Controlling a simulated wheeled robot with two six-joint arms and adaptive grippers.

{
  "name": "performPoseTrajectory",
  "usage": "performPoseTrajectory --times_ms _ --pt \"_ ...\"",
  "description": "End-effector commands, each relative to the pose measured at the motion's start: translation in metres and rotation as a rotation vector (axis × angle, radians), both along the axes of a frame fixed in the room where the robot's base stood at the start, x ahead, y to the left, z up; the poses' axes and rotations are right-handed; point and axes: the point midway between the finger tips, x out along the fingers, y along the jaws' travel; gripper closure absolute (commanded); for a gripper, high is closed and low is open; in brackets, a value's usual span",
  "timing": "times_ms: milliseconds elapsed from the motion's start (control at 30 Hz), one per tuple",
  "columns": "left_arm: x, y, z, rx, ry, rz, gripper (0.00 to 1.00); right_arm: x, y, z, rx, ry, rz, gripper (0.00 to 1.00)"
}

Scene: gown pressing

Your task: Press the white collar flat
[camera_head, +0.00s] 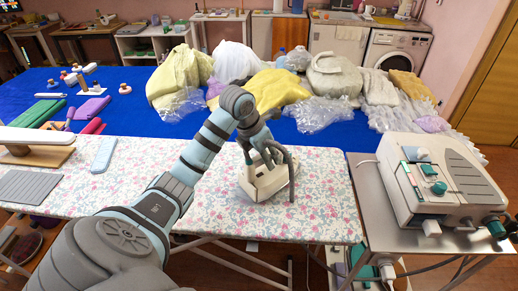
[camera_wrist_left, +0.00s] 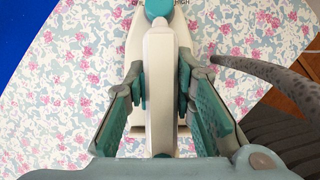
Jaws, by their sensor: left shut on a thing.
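A white and grey steam iron (camera_head: 270,182) stands on the floral ironing board (camera_head: 310,215), right of its middle. My left gripper (camera_head: 262,157) is over it and shut on its handle. In the left wrist view, the fingers (camera_wrist_left: 163,105) lie on both sides of the iron's white handle (camera_wrist_left: 160,85), which has a teal knob at its far end. The soleplate is mostly hidden, so I cannot tell whether it touches the cloth. I cannot make out a white collar in either view. My right gripper is not in view.
A grey hose (camera_wrist_left: 262,75) runs from the iron. A steam station (camera_head: 440,185) stands on a metal table at the right. A sleeve board (camera_head: 42,136), grey mat (camera_head: 30,188) and pale blue pad (camera_head: 103,155) are at the left.

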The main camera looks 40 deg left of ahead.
Motion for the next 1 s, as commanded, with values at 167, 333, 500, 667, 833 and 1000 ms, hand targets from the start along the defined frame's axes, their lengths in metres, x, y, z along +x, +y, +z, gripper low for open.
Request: performPoseTrajectory --times_ms 167,333,500,667,833,1000 --pt "0.017 -0.004 0.0 0.0 -0.001 0.0 1.0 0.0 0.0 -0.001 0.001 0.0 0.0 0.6" --pt "0.019 -0.004 0.0 0.002 0.001 -0.001 1.0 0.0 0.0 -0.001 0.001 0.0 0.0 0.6" --pt "0.021 -0.004 0.0 0.001 -0.001 -0.001 1.0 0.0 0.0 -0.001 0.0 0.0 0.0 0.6" --pt "0.039 -0.008 -0.001 -0.003 0.0 0.0 1.0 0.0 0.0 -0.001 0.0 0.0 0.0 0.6" --pt "0.058 -0.011 -0.001 0.0 -0.001 0.0 1.0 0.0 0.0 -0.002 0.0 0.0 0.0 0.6" --pt "0.061 -0.011 -0.002 0.001 0.001 -0.001 1.0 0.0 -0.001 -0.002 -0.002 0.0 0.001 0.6"
